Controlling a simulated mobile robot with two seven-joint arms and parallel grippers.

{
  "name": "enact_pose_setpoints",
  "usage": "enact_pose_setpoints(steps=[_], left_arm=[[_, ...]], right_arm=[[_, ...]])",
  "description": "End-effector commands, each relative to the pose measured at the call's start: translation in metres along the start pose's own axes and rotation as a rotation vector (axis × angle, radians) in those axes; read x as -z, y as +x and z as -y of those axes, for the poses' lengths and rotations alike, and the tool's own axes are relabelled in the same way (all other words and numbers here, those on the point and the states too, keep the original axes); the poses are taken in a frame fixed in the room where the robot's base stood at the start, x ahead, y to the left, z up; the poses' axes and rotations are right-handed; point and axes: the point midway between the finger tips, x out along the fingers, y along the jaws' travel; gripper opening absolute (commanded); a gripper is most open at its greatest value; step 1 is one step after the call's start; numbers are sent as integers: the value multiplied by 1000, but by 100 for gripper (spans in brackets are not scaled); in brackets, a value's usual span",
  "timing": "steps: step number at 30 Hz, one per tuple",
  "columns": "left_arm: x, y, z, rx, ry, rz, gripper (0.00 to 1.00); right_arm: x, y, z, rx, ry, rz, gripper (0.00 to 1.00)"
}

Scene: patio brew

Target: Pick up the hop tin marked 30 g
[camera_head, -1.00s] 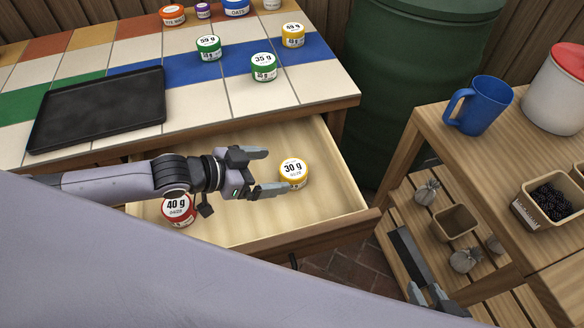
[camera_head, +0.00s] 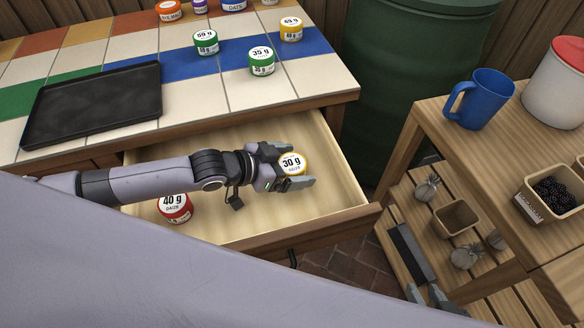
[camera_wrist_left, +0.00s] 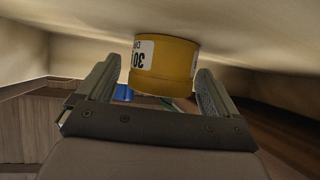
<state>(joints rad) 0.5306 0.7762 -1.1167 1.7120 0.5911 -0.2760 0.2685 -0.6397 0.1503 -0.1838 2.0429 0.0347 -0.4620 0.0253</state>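The yellow hop tin marked 30 g (camera_head: 292,161) stands in the open drawer under the tiled counter. My left gripper (camera_head: 297,165) is open, with its fingers on either side of this tin. In the left wrist view the yellow tin (camera_wrist_left: 163,66) sits between the two finger tips, with a gap visible beside the fingers. Whether either finger touches it is not clear. A red tin marked 40 g (camera_head: 175,208) is in the same drawer, partly behind my left arm. My right gripper (camera_head: 430,297) is low at the right, partly cut off by my body.
The drawer (camera_head: 335,205) has raised walls around the tins. On the counter are a black tray (camera_head: 92,103) and several tins, among them a green 35 g tin (camera_head: 262,62). A blue mug (camera_head: 480,100) stands on the wooden side table at right.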

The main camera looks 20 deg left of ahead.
Motion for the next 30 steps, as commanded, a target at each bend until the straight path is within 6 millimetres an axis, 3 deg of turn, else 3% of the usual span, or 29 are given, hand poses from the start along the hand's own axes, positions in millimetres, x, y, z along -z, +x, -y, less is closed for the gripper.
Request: enact_pose_setpoints(steps=[1,4,5,20,26,30], left_arm=[[0,0,0,0,0,0,77],[0,0,0,0,0,0,44],[0,0,0,0,0,0,40],[9,-5,1,1,1,-2,40],[39,-21,1,0,2,-5,40],[73,-40,1,1,3,-6,40]], right_arm=[[1,0,0,0,0,-2,37],[2,1,0,-1,1,-5,37],[2,1,0,-1,0,-5,37],[5,-1,0,-1,0,-5,37],[12,-6,0,-1,0,-5,37],[20,-12,1,-1,0,-4,37]])
